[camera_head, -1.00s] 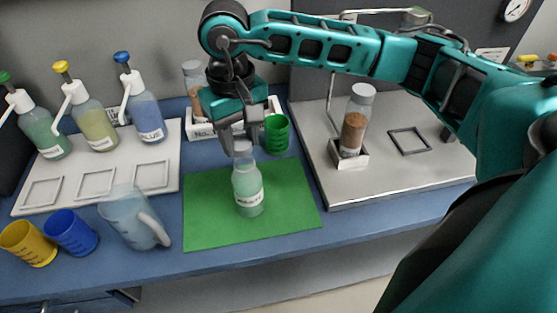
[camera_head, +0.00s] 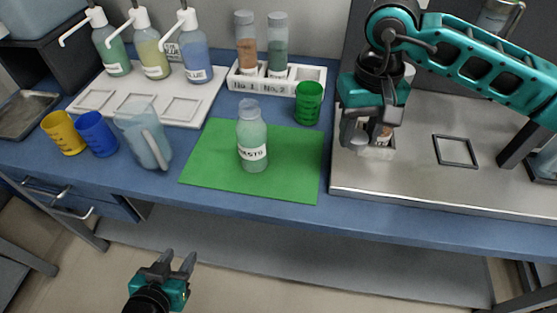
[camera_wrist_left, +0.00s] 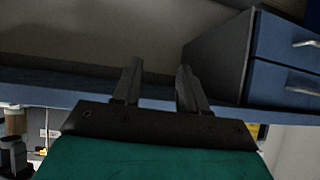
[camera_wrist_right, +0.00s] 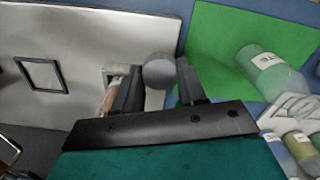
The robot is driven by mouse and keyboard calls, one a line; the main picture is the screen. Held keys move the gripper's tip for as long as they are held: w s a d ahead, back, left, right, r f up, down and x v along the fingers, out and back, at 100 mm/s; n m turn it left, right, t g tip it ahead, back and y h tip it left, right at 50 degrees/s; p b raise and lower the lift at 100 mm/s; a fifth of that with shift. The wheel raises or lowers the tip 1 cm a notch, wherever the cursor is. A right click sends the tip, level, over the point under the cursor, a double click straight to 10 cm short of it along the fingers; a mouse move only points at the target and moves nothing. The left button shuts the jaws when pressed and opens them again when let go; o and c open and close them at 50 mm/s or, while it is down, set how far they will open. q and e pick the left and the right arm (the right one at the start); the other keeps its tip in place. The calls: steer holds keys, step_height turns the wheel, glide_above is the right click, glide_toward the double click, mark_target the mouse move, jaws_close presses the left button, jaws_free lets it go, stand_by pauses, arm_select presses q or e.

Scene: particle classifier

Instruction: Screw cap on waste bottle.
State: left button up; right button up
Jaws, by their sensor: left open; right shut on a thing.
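The waste bottle (camera_head: 253,140) stands upright on the green mat (camera_head: 300,182), pale green inside, with a white label and a clear upper part. It also shows in the right wrist view (camera_wrist_right: 270,72). My right gripper (camera_head: 366,130) is over the left part of the steel platform, to the right of the bottle and apart from it. It is shut on a round grey cap (camera_wrist_right: 158,70), which also shows below the fingers in the head view (camera_head: 357,145). My left gripper (camera_head: 178,262) is open and empty, low in front of the bench.
A green cup (camera_head: 308,103) stands behind the mat, near my right gripper. A white rack (camera_head: 318,76) holds two bottles at the back. A clear pitcher (camera_head: 140,138), blue cup (camera_head: 97,135) and yellow cup (camera_head: 63,133) stand left. Part of a holder (camera_head: 378,153) shows beneath my right gripper.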

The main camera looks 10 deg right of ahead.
mark_target(363, 138)
steer(key=shift+s+d+f+b, duration=0.1)
steer(key=shift+d+f+b, duration=0.1)
steer(key=shift+f, duration=0.45)
steer(key=shift+s+d+f+b, duration=0.1)
steer(key=shift+f+b, duration=0.1)
steer(key=shift+f, duration=0.65)
steer(key=shift+f+b, duration=0.1)
steer(key=shift+b, duration=0.25)
arm_select(q)
steer(key=shift+d+f, duration=0.3)
steer(key=shift+f, duration=0.3)
steer(key=shift+d+f, duration=0.25)
steer(key=shift+f, duration=0.3)
arm_select(e)
steer(key=shift+d, duration=0.1)
arm_select(q)
steer(key=shift+r, duration=0.1)
